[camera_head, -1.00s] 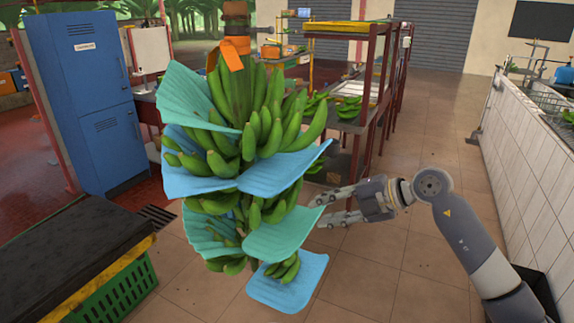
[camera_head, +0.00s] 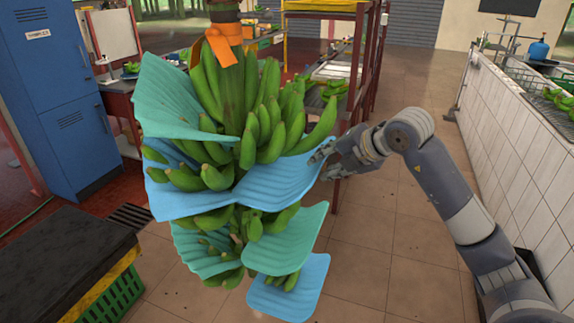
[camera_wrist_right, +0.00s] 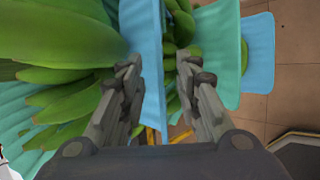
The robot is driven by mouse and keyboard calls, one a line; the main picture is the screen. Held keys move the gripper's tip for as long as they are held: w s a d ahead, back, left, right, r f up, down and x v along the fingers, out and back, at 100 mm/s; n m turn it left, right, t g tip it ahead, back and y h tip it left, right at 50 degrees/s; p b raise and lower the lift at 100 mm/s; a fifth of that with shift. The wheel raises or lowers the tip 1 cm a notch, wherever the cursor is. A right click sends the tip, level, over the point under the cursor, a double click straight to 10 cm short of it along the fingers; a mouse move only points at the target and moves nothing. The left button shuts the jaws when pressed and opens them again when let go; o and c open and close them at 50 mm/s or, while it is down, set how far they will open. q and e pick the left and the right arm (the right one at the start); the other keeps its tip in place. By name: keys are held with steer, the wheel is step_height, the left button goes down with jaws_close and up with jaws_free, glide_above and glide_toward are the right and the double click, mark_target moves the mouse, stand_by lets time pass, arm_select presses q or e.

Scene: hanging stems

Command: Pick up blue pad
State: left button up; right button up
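A stem of green bananas (camera_head: 235,100) hangs with pads between its hands. A wide blue pad (camera_head: 270,180) sits at mid-height, below an upper teal pad (camera_head: 180,95). A smaller blue pad (camera_head: 305,285) is at the bottom, under a teal pad (camera_head: 290,243). My right gripper (camera_head: 322,163) is at the right edge of the wide blue pad. In the right wrist view its fingers (camera_wrist_right: 158,75) are apart, with a blue pad (camera_wrist_right: 152,90) edge-on between them; contact cannot be made out. My left gripper is out of view.
A blue locker (camera_head: 60,90) stands at the left, above a dark-topped table (camera_head: 60,255) and a green crate (camera_head: 115,300). A red-framed rack (camera_head: 365,60) is behind the stem. A white tiled counter (camera_head: 500,140) is at the right. Open floor lies between.

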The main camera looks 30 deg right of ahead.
mark_target(310, 170)
steer(key=shift+p+x, duration=0.35)
steer(key=shift+x, duration=0.8)
steer(key=p+x, duration=0.1)
steer(key=x, duration=0.3)
steer(key=shift+w+f, duration=0.2)
steer(key=shift+w, duration=0.1)
steer(key=shift+s, duration=0.1)
jaws_close()
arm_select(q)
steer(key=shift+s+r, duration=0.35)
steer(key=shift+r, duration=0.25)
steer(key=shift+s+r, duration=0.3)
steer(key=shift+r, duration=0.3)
